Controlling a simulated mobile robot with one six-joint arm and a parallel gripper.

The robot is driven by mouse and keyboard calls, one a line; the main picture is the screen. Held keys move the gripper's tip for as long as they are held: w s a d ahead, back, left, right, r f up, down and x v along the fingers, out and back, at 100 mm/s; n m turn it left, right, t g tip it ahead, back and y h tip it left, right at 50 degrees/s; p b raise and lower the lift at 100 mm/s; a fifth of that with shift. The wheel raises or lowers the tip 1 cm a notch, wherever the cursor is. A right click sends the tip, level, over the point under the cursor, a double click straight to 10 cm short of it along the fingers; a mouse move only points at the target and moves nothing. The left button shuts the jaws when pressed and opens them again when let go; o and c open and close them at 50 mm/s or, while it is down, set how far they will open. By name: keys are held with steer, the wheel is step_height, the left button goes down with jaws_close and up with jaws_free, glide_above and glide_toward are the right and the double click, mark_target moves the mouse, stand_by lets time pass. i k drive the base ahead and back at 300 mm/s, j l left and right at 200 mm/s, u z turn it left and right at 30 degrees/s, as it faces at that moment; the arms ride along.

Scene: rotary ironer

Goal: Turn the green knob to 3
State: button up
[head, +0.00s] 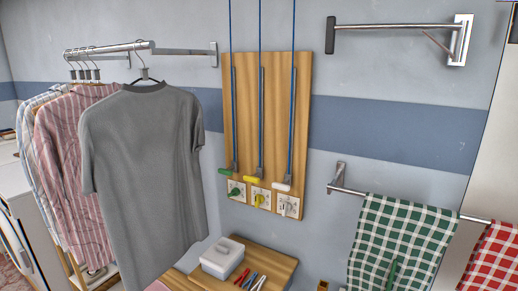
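The green knob (234,191) sits on a small white dial plate at the lower left of a wooden wall board (246,110). Its marks are too small to read, so I cannot tell which number it points to. A green handle (225,171) sticks out just above it. The yellow knob (259,200) and the white knob (286,208) sit on similar plates to its right. My gripper is not in view.
A grey T-shirt (145,170) hangs close to the left of the board. A wooden shelf (270,262) below holds a white box (222,258) and several pens. A green checked towel (400,240) hangs on a rail at the right.

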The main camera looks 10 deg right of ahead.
mark_target(235, 192)
steer(key=i+l, duration=0.15)
steer(key=i, duration=0.5)
steer(key=i+l, duration=0.1)
steer(key=i, duration=0.55)
